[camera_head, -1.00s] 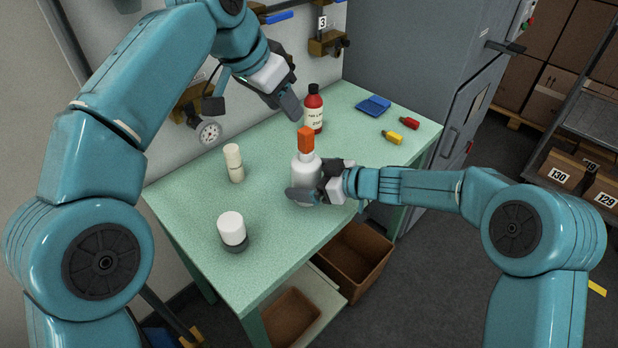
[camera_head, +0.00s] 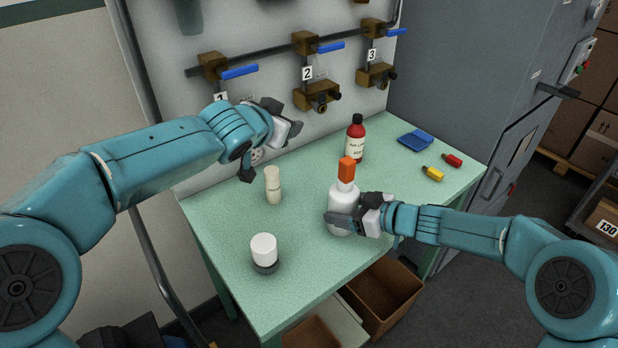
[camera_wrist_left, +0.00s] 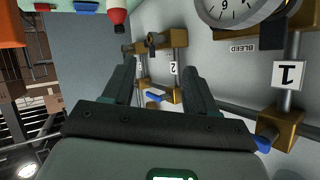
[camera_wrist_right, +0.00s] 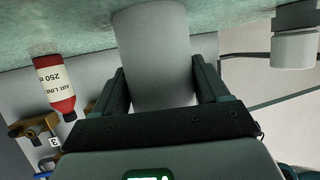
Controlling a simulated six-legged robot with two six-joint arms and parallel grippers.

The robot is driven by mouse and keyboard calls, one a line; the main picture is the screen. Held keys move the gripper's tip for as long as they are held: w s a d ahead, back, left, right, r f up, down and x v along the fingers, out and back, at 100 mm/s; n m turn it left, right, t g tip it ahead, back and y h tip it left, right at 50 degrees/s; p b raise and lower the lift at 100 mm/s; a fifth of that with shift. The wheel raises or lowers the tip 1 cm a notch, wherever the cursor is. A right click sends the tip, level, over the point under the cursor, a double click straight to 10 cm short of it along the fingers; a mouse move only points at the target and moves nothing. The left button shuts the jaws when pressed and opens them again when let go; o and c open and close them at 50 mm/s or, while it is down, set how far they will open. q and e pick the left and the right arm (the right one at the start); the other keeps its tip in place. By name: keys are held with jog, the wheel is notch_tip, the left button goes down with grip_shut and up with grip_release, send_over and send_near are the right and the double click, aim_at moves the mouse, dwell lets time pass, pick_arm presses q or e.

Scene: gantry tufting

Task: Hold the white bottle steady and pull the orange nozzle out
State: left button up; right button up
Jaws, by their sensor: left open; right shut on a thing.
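The white bottle (camera_head: 342,212) stands upright on the green table, with the orange nozzle (camera_head: 347,169) in its top. My right gripper (camera_head: 347,223) is shut on the bottle's lower body from the right. The bottle (camera_wrist_right: 155,55) shows between its fingers in the right wrist view; the nozzle is outside that view. My left gripper (camera_head: 285,115) is open and empty, up and left of the nozzle, over the table's back edge. Its spread fingers (camera_wrist_left: 160,88) face the wall valves in the left wrist view. An orange shape at that view's upper left may be the nozzle.
A red bottle (camera_head: 356,140) stands behind the white one. A cream bottle (camera_head: 273,185) and a white-topped jar (camera_head: 264,252) stand to the left. A blue tray (camera_head: 415,141), a yellow piece (camera_head: 432,174) and a red piece (camera_head: 452,160) lie right. Valves (camera_head: 317,95) line the wall.

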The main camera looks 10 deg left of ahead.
aim_at(353, 169)
pick_arm(q)
jog(key=s+d+f+m+g+h, duration=0.25)
jog(key=s+d+f+h, duration=0.25)
jog(key=s+d+h, duration=0.45)
jog(key=shift+m+y, duration=0.45)
jog(key=shift+y, duration=0.3)
jog(key=x, duration=0.9)
jog(key=shift+w+a+f, duration=0.25)
jog(key=shift+f, duration=0.15)
grip_shut()
jog(key=shift+r, duration=1.8)
